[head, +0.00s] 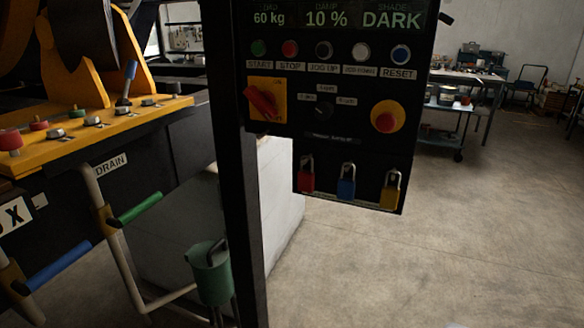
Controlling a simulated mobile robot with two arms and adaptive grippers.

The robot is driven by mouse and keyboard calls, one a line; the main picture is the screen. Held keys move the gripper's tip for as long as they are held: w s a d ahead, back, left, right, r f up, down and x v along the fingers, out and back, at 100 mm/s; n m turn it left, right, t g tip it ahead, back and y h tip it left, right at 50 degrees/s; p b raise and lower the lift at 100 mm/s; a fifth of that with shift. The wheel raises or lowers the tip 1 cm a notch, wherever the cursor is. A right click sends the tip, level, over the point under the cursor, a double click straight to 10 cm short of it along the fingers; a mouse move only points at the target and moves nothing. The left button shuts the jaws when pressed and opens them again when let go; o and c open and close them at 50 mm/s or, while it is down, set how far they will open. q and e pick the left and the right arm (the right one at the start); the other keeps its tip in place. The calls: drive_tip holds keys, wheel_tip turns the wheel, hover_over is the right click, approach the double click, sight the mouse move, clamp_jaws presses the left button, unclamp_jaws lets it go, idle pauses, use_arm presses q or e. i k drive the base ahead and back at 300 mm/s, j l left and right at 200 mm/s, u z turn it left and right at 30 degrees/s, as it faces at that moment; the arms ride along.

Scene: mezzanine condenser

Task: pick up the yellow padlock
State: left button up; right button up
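The yellow padlock (389,196) hangs by its silver shackle at the lower right corner of the black control panel (350,150). A blue padlock (346,188) hangs just to its left, and a red padlock (305,181) hangs further left in the same row. The yellow padlock is unobstructed from the front. Neither of my grippers shows in the head view.
The panel above carries a red-and-yellow rotary switch (264,99), a red stop button (386,117) and several push buttons. A dark post (238,190) stands left of it. Machinery with a yellow ledge (70,135) fills the left. Open concrete floor (460,240) lies right.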

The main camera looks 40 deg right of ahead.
sight(389, 196)
drive_tip(key=z, duration=2.05)
